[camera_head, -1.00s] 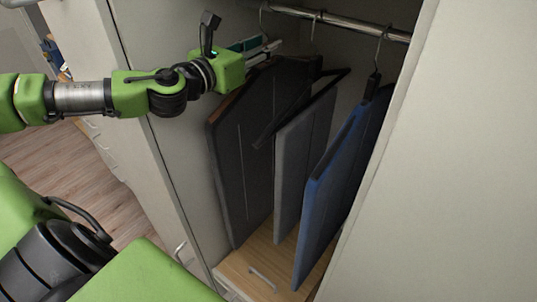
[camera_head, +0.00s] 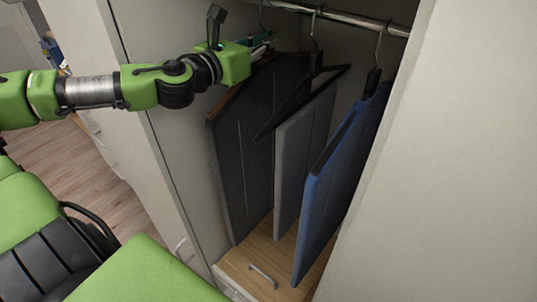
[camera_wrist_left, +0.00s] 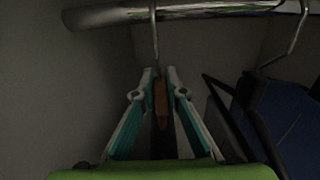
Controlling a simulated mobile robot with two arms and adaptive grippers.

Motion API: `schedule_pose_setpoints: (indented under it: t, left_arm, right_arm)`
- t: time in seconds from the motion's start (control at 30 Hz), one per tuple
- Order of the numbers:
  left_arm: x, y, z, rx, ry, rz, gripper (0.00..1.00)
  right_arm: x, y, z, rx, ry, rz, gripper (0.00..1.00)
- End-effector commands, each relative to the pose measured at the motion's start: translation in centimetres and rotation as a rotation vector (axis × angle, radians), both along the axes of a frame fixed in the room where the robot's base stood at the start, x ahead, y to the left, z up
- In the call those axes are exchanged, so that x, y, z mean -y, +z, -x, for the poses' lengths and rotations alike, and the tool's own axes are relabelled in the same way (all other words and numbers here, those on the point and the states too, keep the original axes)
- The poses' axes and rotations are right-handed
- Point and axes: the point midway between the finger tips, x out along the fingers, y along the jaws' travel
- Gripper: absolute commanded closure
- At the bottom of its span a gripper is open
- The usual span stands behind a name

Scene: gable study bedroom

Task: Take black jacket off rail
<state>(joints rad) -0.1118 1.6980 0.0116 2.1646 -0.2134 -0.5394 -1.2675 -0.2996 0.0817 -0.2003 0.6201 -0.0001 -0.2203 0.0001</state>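The black jacket (camera_head: 243,150) hangs from the rail at the left in the wardrobe, a dark flat panel shape. My left gripper (camera_head: 266,44) is at its top, just under the rail (camera_head: 345,18). In the left wrist view, the left gripper's two teal fingers (camera_wrist_left: 160,76) stand on either side of the brown top of the hanger (camera_wrist_left: 160,104). A narrow gap seems to show beside the hanger. Its metal hook rises to the rail. The wrist view is dark. My right gripper is not in view.
A grey garment (camera_head: 300,160) with a black hanger and a blue garment (camera_head: 340,180) hang to the right of the jacket. A wooden drawer top (camera_head: 262,258) lies below. White wardrobe walls stand close on both sides.

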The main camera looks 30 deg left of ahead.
Motion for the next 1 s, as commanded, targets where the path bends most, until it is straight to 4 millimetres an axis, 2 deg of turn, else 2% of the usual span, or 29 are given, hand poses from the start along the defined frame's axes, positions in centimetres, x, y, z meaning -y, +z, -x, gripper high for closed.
schedule_pose_setpoints:
  t: [0.53,0.77,0.9,1.0]
  left_arm:
    - [0.0,0.6,0.0,0.006,0.001,-0.002,1.0]
    - [0.0,2.4,0.0,0.009,0.001,-0.005,1.0]
    - [0.0,4.1,0.0,0.01,0.002,-0.007,1.0]
    - [-0.1,4.0,0.5,0.008,0.001,-0.003,1.0]
  right_arm:
    - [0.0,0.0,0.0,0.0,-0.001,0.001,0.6]
    - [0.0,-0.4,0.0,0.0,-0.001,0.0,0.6]
    - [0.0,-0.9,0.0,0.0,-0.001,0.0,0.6]
    - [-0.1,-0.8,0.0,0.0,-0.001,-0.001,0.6]
